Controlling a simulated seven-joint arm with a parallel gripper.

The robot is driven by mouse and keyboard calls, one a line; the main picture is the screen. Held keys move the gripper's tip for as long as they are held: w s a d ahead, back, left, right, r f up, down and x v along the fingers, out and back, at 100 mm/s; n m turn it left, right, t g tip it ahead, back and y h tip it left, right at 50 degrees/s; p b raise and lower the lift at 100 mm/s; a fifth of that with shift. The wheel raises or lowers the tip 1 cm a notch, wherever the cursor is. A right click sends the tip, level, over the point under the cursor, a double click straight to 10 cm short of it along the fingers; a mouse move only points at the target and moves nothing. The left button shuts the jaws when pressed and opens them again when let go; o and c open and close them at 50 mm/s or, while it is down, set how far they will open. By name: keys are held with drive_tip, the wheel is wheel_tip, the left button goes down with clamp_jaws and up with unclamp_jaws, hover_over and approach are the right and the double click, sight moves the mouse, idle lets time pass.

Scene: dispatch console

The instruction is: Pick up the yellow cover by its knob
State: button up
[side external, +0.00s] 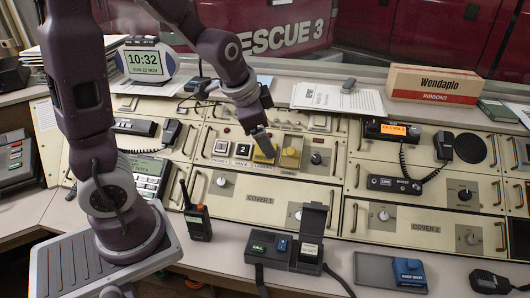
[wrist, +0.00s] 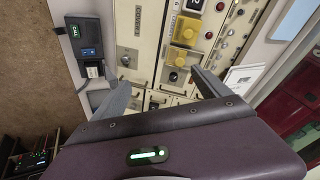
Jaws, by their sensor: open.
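The left yellow cover (side external: 261,157) is partly hidden by my gripper (side external: 265,149) in the side view.
Square buttons (side external: 242,151) sit left of the covers and a black knob (side external: 316,158) sits to their right. A radio (side external: 196,215) and an open black box (side external: 312,222) stand in front.

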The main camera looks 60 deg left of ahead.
drive_tip(key=w+a+f+m+y, duration=0.1)
drive_tip(key=w+a+f, duration=0.1)
drive_tip(key=f, duration=0.3)
drive_tip(key=w+a+f+m, duration=0.1)
drive_tip(key=w+a+f, duration=0.2)
drive_tip(key=a+f, duration=0.2)
drive_tip(key=w+a+f+m+y, duration=0.1)
drive_tip(key=w+a+f+m, duration=0.1)
drive_tip(key=a+f, duration=0.2)
drive_tip(key=shift+w+a+f+g+y, duration=0.2)
drive_tip(key=shift+a+f+g+y, duration=0.1)
drive_tip(key=shift+f, duration=0.25)
drive_tip(key=shift+c, duration=0.5)
drive_tip(key=shift+d+r, duration=0.1)
drive_tip(key=c, duration=1.3)
